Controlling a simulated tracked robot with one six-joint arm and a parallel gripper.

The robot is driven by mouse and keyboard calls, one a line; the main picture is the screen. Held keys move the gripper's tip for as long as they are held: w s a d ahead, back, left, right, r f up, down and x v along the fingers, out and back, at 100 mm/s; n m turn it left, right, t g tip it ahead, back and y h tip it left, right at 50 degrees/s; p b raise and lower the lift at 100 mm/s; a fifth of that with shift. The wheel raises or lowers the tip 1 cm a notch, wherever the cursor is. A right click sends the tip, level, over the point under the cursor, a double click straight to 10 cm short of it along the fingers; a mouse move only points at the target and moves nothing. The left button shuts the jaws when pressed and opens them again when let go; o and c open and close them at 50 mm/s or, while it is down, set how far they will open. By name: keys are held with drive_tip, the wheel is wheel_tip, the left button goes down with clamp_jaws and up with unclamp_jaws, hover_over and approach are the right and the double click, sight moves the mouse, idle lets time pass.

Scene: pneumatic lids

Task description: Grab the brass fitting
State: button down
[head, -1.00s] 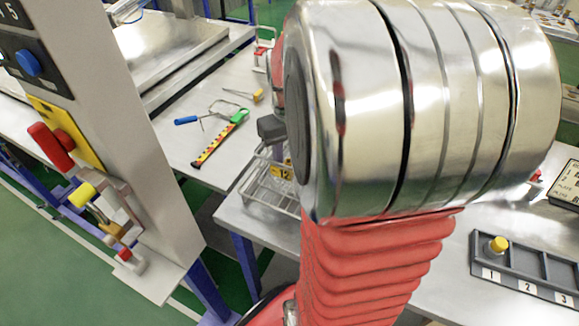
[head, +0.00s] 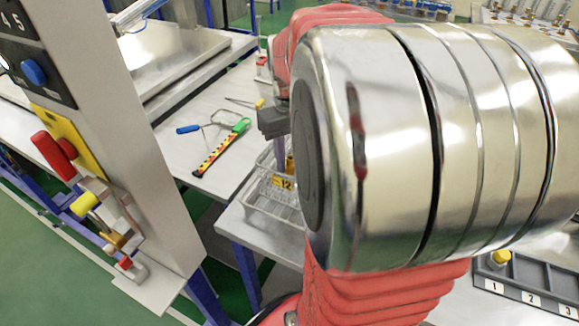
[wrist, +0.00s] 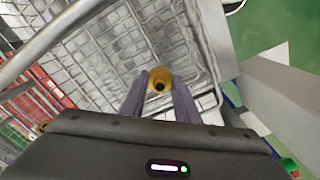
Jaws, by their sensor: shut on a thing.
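The brass fitting (wrist: 160,79) is a yellow ring-ended piece with a dark hole in the wrist view. It sits between the two purple-grey fingers of my gripper (wrist: 160,88), which are shut on it. Wire mesh of the basket (wrist: 98,60) lies behind it. In the head view, a small part of the fitting (head: 289,163) shows at the basket (head: 262,204), below the dark body of my gripper (head: 280,146). My own arm hides the rest. I cannot tell whether the fitting touches the basket.
A yellow tag reading 12 (head: 283,182) is on the basket. A yellow-black tool (head: 214,159) with a green end lies on the table to the left. A grey panel (head: 130,150) with a red knob (head: 55,153) stands at left. A numbered tray (head: 525,285) is at lower right.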

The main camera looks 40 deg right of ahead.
sight(290, 157)
wheel_tip(290, 157, up, 6)
drive_tip(key=shift+f, duration=0.15)
idle(0.6)
